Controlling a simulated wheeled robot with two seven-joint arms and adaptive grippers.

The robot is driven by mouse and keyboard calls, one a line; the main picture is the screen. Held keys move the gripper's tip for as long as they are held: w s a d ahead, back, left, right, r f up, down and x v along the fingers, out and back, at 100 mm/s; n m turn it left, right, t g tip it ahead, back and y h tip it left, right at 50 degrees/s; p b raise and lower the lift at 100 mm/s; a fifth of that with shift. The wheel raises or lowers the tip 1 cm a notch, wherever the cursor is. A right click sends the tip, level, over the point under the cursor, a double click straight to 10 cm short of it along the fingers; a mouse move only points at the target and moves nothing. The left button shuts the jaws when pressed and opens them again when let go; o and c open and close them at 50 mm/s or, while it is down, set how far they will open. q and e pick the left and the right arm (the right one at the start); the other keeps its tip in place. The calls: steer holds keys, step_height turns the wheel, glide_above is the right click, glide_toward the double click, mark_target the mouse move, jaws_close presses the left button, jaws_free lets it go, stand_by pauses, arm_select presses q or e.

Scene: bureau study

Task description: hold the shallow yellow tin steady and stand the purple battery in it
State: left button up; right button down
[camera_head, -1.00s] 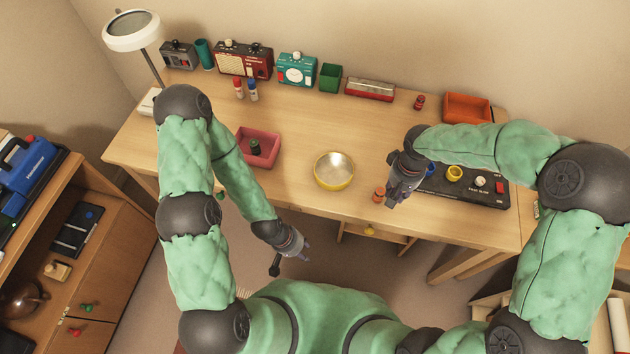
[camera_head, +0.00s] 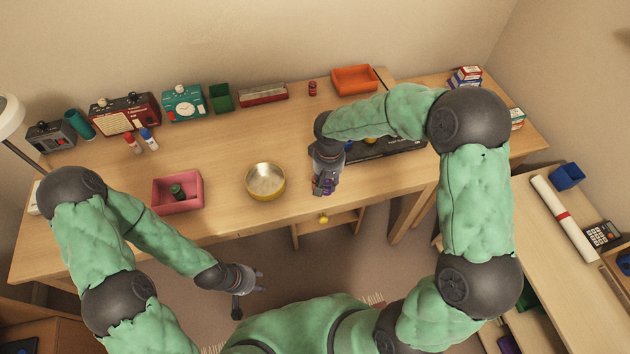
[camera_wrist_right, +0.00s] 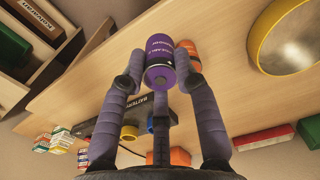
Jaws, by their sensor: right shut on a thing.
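The shallow yellow tin (camera_head: 265,182) stands empty on the desk, left of my right gripper in the head view. It also shows at the upper right of the right wrist view (camera_wrist_right: 291,40). My right gripper (camera_head: 324,186) is shut on the purple battery (camera_wrist_right: 166,68), which sits between its fingers in the wrist view. The gripper is beside the tin and apart from it. In the head view it mostly hides the battery; I cannot tell the battery's clearance above the desk. My left gripper (camera_head: 259,280) is empty in front of the desk, below the tin in the picture, its fingers apart.
The black battery panel (camera_head: 385,150) lies behind my right gripper. An orange cylinder (camera_wrist_right: 188,47) shows just behind the purple battery. Radios and small bins line the back. Desk around the tin is clear.

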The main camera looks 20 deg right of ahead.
steer(key=w+a+r, duration=0.3)
steer(key=w+a, duration=0.3)
steer(key=a, duration=0.3)
steer(key=w+a+r, duration=0.4)
steer(key=w+a, duration=0.1)
steer(key=a, duration=0.4)
steer(key=shift+w+d+f, duration=0.1)
steer(key=shift+d+f, duration=0.05)
steer(key=shift+f, duration=1.2)
steer(key=shift+w+d+f, duration=0.1)
steer(key=shift+f, duration=1.25)
